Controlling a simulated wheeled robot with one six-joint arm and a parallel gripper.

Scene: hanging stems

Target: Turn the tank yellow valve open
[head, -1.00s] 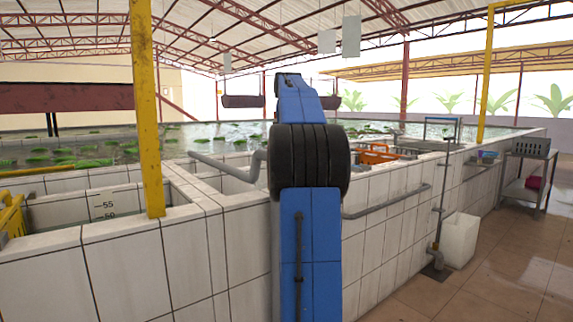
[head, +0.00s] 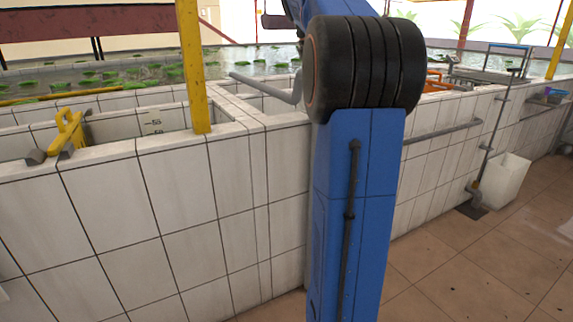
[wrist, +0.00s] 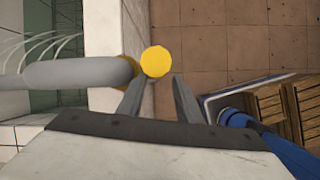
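In the wrist view, a yellow round valve piece (wrist: 156,61) sits at the end of a thick grey pipe (wrist: 75,74) that crosses the white wall top. My gripper (wrist: 158,88) is open, its two grey fingers pointing at the yellow piece. The piece shows just past the fingertips, more in line with the left finger; I cannot tell whether they touch. In the head view, a yellow handle-like part (head: 66,132) with grey stubs stands on the tank wall at the left; I cannot tell if it is the same piece. My gripper is out of the head view.
The white tiled tank wall (head: 215,215) runs across the front. A yellow post (head: 193,70) rises from its corner. A grey pipe (head: 262,87) bends over the tank behind my arm. A white bin (head: 503,180) stands on the floor at the right. The brown floor (head: 500,275) there is open.

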